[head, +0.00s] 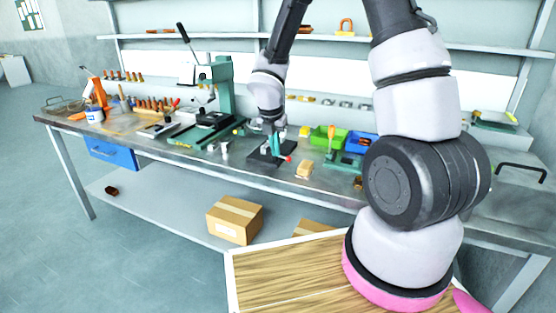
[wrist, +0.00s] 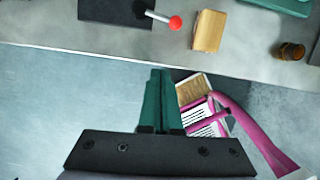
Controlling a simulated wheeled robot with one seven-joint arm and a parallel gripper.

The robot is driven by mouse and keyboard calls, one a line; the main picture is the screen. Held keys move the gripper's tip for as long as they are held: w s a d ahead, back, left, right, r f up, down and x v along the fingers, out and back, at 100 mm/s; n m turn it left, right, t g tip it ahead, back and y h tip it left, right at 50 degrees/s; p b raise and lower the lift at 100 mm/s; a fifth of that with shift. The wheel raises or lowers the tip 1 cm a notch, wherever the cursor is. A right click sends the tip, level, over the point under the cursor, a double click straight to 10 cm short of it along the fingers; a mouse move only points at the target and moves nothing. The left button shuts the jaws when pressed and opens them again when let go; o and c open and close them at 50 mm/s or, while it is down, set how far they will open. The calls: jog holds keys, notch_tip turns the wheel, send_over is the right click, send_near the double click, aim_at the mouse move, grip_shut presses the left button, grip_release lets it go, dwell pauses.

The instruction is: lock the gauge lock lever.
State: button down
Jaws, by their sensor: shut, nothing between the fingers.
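The gauge lock lever is a pale rod with a red ball knob (wrist: 176,22), at the top of the wrist view. It sticks out to the right from a black base (wrist: 112,12), and the base's upper part is cut off by the frame edge. In the head view the red knob (head: 288,159) shows just right of my gripper (head: 275,147), near the black base (head: 262,160). My gripper (wrist: 160,72) has its green fingers together and empty. In the wrist view the fingertips appear below the knob, apart from it, over the floor beyond the bench edge.
A wooden block (wrist: 208,31) lies on the bench right of the knob, with a small brown cylinder (wrist: 291,51) farther right. A green press (head: 220,90) stands to the left. Green (head: 328,137) and blue (head: 361,143) bins sit behind. The bench's front edge (wrist: 60,48) runs below the lever.

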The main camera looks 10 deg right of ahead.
jog(key=shift+v, duration=1.7)
jog(key=s+d+r+m+t, duration=0.1)
jog(key=s+d+r+m, duration=0.2)
jog(key=r+m, duration=0.45)
jog(key=s+d+r+m+t, duration=0.1)
jog(key=s+d+r+m, duration=0.25)
jog(key=r+m, duration=0.4)
jog(key=s+r+m+t+y, duration=0.2)
jog(key=s+r+m, duration=1)
jog(key=m, duration=0.6)
jog(key=shift+s+d+r+t+y, duration=0.15)
jog(key=shift+s+d+t+y, duration=0.15)
jog(key=shift+s+y, duration=0.6)
